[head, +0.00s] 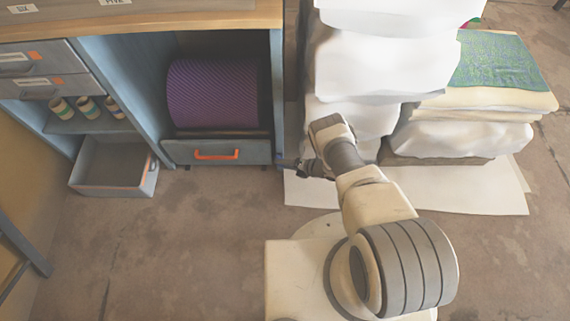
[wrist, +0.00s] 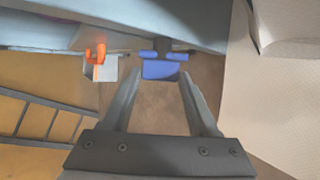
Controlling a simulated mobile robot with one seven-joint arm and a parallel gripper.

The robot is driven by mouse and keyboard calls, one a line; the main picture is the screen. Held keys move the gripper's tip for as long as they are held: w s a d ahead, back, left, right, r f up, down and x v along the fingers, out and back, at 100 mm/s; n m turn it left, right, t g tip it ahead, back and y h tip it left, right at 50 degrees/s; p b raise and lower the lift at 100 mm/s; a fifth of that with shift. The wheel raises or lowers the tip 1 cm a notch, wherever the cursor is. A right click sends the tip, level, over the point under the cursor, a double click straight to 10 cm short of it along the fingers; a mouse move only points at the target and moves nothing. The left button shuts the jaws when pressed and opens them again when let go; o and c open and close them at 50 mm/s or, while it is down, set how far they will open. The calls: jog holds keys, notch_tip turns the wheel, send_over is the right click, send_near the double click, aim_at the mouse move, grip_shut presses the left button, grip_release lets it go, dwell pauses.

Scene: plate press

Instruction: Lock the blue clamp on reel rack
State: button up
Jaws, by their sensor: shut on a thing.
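The blue clamp (wrist: 160,68) shows in the wrist view as a small blue block with a crossbar above it, beside the blue-grey edge of the rack. My gripper (wrist: 159,78) is shut on it, with one finger at each side. In the head view my gripper (head: 297,166) is low at the right front corner of the reel rack (head: 277,95). The clamp is too small and covered to make out there. The rack holds a large purple reel (head: 213,92). I cannot tell whether the clamp is locked.
Below the reel is a closed drawer with an orange handle (head: 216,155). An open grey drawer (head: 112,168) sticks out at left. White wrapped stacks (head: 370,65) stand close right of my arm. The floor (head: 190,250) in front is clear.

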jog(key=shift+w, duration=0.1)
jog(key=o, duration=1.4)
jog(key=p+v, duration=0.7)
jog(key=v, duration=1)
jog(key=shift+s+d+r, duration=0.1)
jog(key=shift+s+d, duration=0.05)
jog(key=shift+s, duration=0.05)
